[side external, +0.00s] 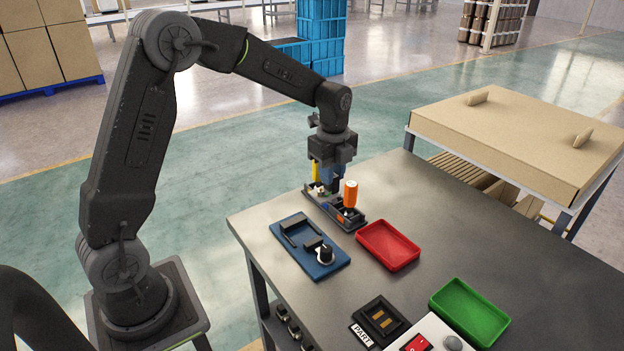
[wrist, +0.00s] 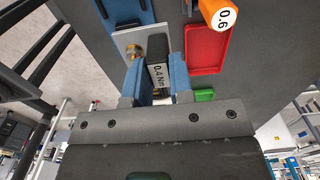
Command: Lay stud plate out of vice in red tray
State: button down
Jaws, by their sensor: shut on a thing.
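The stud plate (wrist: 121,44) is a pale metal plate with a brass stud, and a dark block marked "0.4 Nm" shows against it. My gripper (wrist: 157,80) is shut on this block, with a blue finger on each side. In the side view my gripper (side external: 328,180) is over the dark tool rack, and its fingers hide much of what it holds. The vice (side external: 310,246), on a blue base with dark jaws and a black knob, shows no plate in it. The red tray (side external: 388,246) looks empty; it also shows in the wrist view (wrist: 207,50).
An orange driver (side external: 350,194) stands in the tool rack (side external: 348,218) close to my gripper; its cap reads 0.6 in the wrist view (wrist: 222,16). A yellow driver (side external: 315,171) is beside my gripper. A green tray (side external: 470,312) and black part tray (side external: 380,318) lie nearer the front.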

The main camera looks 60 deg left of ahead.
jog(key=w+d, duration=1)
jog(key=d, duration=0.2)
jog(key=shift+w+f, duration=0.15)
jog(key=shift+f, duration=2.6)
jog(key=shift+w+f, duration=0.1)
jog(key=shift+f, duration=2.65)
jog(key=shift+f, duration=0.9)
jog(key=c, duration=0.9)
grip_release()
jog(key=shift+r, duration=3.45)
jog(key=shift+r, duration=0.1)
